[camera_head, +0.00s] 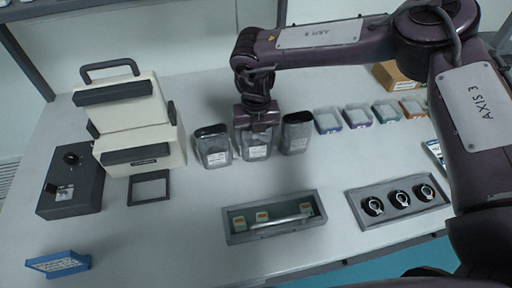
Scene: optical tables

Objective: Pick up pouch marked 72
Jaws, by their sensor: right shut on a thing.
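Three grey pouches with dark tops and white labels stand in a row at the middle of the table: a left pouch (213,148), a middle pouch (256,147) and a right pouch (295,134). The label numbers are too small to read, so I cannot tell which is marked 72. My right gripper (257,126) points down over the middle pouch and is shut on its top, hiding it. I cannot tell whether this pouch is clear of the table. My left gripper is out of view.
A cream machine (140,130) and a dark box (72,182) stand at left. A grey tray (240,238) and a tray with round black parts (359,211) lie in front. Several small coloured trays (357,117) stand right of the pouches. A blue sign (58,264) is front left.

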